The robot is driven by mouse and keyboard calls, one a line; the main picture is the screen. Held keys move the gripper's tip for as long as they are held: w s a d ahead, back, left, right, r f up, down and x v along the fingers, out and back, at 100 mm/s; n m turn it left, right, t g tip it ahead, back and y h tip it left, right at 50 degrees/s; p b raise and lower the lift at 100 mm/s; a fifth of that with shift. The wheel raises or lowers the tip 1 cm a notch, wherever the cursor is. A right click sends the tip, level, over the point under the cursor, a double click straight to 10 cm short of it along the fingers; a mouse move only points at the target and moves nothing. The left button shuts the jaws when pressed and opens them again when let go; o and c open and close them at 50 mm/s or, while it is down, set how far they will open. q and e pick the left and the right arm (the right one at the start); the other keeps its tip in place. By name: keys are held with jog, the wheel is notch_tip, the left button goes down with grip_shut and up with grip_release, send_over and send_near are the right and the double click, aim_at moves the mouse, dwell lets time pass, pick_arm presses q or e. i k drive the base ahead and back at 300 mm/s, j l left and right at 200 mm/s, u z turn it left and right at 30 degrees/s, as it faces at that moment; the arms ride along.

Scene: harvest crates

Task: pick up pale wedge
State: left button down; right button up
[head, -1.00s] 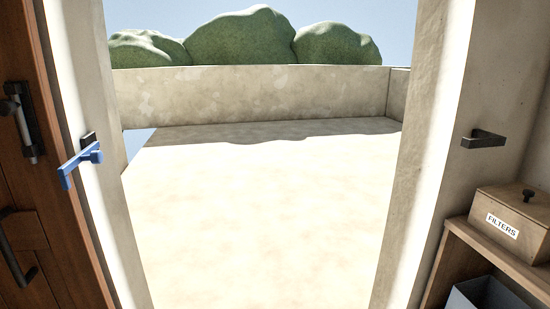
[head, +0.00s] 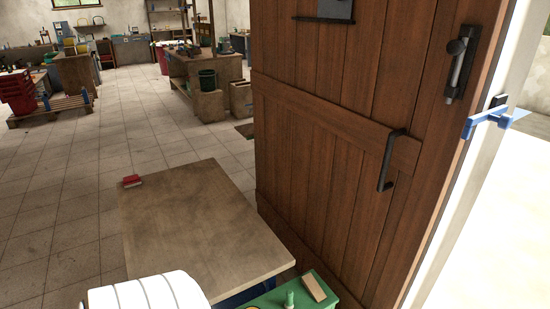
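A small pale tan wooden block (head: 313,287), which looks like the pale wedge, lies on a green surface (head: 345,299) at the bottom of the head view. The block's exact wedge shape is hard to tell at this size. Neither of my grippers shows in the head view.
A bare brown tabletop (head: 195,220) with a small red item (head: 132,181) stands behind the block. A white rounded thing (head: 150,296) is at the lower left. A wooden door (head: 340,150) stands open on the right. Tiled floor (head: 60,190) is free at left.

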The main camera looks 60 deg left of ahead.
aim_at(308, 281)
jog(key=u, duration=1.4)
jog(key=l, duration=0.15)
jog(key=k+z, duration=0.05)
